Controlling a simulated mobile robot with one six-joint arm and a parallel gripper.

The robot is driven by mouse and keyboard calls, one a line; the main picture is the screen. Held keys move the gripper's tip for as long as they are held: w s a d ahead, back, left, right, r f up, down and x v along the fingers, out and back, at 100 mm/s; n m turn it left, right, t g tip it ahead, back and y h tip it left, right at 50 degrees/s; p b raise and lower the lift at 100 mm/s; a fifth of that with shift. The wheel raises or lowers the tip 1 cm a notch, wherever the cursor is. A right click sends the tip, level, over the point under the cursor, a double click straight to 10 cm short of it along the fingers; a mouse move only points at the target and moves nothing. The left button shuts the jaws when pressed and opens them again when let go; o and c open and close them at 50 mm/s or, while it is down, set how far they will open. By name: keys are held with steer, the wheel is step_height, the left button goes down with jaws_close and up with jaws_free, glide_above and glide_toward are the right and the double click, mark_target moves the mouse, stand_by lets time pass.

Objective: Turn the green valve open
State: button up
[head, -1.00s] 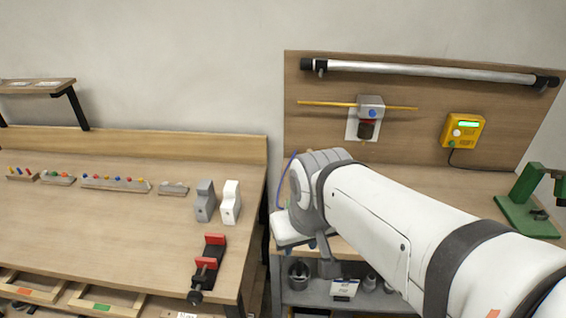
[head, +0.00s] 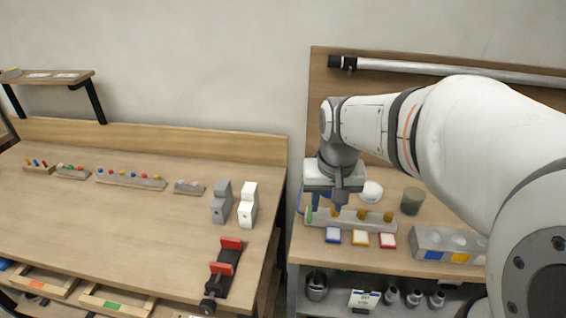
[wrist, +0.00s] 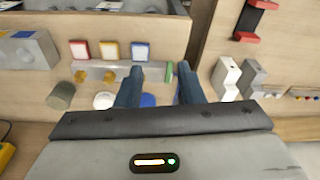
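The green valve looks like a small upright green piece (head: 309,214) at the left end of a pale grey bar (head: 350,219) on the right bench. In the wrist view the green piece (wrist: 169,72) shows between my fingertips, near the right finger. My gripper (head: 326,208) points down above that end of the bar. Its blue fingers (wrist: 157,72) are apart with nothing held. I cannot tell how far above the green piece they are, or whether they touch it. Brass-coloured knobs (head: 361,214) stand along the rest of the bar.
Blue (head: 333,235), yellow (head: 360,238) and red (head: 388,240) blocks lie in front of the bar. A white round item (head: 371,191) and a dark cup (head: 411,200) stand behind it. A grey block (head: 450,244) is to the right. A gap separates the left bench (head: 120,225).

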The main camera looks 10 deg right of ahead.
steer(key=m+g+b, duration=0.2)
glide_toward(309, 216)
steer(key=shift+s, duration=0.1)
step_height(309, 216, down, 7)
steer(key=shift+f, duration=0.25)
steer(key=shift+c, duration=0.2)
